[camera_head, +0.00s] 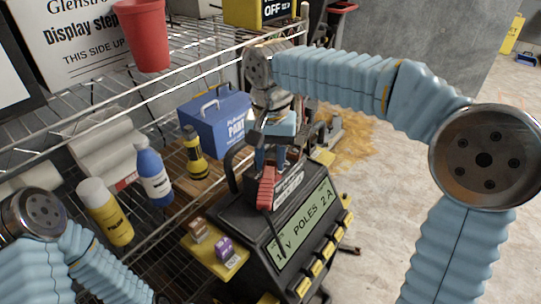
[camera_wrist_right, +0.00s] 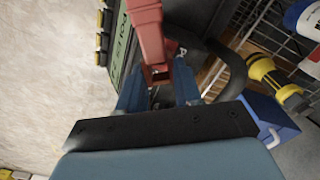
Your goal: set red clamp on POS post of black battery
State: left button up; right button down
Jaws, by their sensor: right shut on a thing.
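The red clamp (camera_head: 266,188) is upright against the black charger (camera_head: 255,222), whose green display reads "1 V POLES 2 A". My right gripper (camera_head: 277,138) is above the charger's top, shut on the clamp. In the right wrist view the clamp (camera_wrist_right: 147,35) reaches away from between the blue fingers of my right gripper (camera_wrist_right: 160,88). A dark cable hangs from the clamp across the display. I cannot make out the black battery or its POS post in either view. My left arm shows at the lower left, but its gripper is out of view.
A wire shelf holds a blue box (camera_head: 217,122), a yellow-black flashlight (camera_head: 194,155), a blue bottle (camera_head: 153,174) and a yellow-white can (camera_head: 105,212). A red cup (camera_head: 145,35) stands higher up. A yellow ledge (camera_head: 205,255) with small boxes juts beside the charger. Floor at right is open.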

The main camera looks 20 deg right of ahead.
jog(key=shift+f+b, duration=0.85)
jog(key=shift+f, duration=0.5)
jog(key=c, duration=0.7)
grip_release()
notch_tip(320, 180, up, 14)
jog(key=p, duration=0.2)
jog(key=shift+f+p, duration=0.1)
jog(key=shift+p, duration=0.25)
